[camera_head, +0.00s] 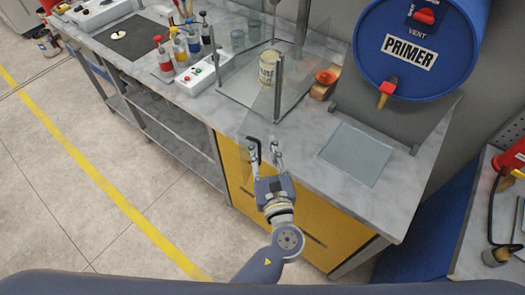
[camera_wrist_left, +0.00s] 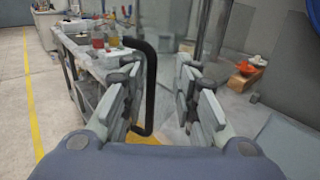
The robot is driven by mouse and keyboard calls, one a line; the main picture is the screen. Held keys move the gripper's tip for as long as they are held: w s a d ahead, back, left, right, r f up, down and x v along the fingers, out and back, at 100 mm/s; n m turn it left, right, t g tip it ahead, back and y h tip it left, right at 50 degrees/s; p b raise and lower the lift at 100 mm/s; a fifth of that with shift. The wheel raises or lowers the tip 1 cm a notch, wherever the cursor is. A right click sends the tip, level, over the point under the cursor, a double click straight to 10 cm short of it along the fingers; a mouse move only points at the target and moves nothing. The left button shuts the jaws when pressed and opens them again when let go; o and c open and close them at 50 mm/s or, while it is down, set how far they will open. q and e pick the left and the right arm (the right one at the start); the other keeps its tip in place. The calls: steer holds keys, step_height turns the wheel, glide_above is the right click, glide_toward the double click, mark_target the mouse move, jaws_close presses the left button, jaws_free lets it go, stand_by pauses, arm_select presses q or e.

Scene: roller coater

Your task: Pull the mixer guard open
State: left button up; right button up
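The mixer guard (camera_head: 262,108) is a clear panel at the front of the mixer on the grey bench. Its black bar handle (camera_head: 254,147) shows at the bench's front edge, and also in the left wrist view (camera_wrist_left: 150,90). My left gripper (camera_head: 264,148) is open at the handle. In the left wrist view the handle stands upright in the gap of the left gripper (camera_wrist_left: 160,95), close to the left finger. The fingers are apart, and I cannot tell whether one touches the bar. A labelled can (camera_head: 268,67) stands behind the guard. My right gripper is not in view.
A blue primer drum (camera_head: 412,45) stands at the back right, with an orange-red object (camera_head: 326,80) to its left. A grey plate (camera_head: 357,153) lies on the bench. Coloured bottles (camera_head: 180,48) and a button box (camera_head: 200,76) are to the left. The floor at left is clear.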

arm_select(q)
steer(key=v, duration=1.2)
steer(key=shift+f, duration=0.1)
